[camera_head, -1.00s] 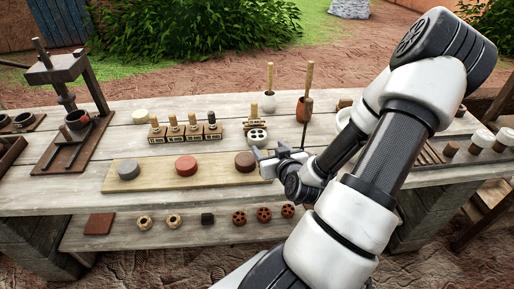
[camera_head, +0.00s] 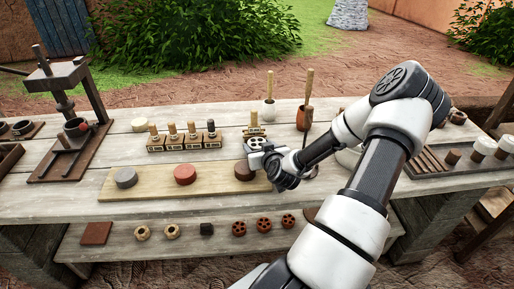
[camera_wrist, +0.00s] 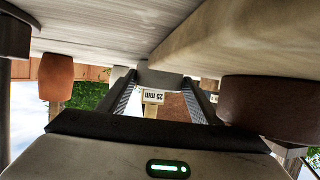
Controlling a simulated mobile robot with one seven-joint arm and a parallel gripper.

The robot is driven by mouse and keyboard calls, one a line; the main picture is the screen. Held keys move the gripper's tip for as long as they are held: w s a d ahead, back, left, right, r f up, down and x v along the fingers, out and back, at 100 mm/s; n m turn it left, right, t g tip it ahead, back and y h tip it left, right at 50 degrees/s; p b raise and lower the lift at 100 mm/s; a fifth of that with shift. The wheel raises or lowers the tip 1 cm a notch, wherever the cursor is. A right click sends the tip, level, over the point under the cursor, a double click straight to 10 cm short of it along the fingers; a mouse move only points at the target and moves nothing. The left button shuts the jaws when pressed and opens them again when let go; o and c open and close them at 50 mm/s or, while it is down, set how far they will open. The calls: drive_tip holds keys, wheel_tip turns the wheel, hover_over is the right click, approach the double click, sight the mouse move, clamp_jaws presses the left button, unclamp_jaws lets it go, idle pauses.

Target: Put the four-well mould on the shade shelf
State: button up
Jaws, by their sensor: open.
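The four-well mould (camera_head: 256,142) is a pale grey disc with dark round wells. It lies on the table top behind the right end of the long board, in front of a wooden-handled stamp. My gripper (camera_head: 264,153) is low at the mould's near side and hides part of it. In the wrist view, which is upside down, my gripper (camera_wrist: 160,92) has its two fingers apart, with the grey mould (camera_wrist: 158,76) at or just beyond their tips. I cannot tell whether they touch it. A low plank shelf (camera_head: 330,236) runs under the table's front, likely the shade shelf.
A brown puck (camera_head: 245,170) sits close beside my gripper on the long board (camera_head: 215,184). A terracotta pot (camera_head: 303,118) with a tool stands behind right. Stamps (camera_head: 183,142) stand in a row to the left. Several small dies and a brown tile (camera_head: 97,233) occupy the low shelf.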

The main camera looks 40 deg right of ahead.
drive_tip(key=c, duration=1)
drive_tip(key=shift+o, duration=0.2)
drive_tip(key=shift+r, duration=0.15)
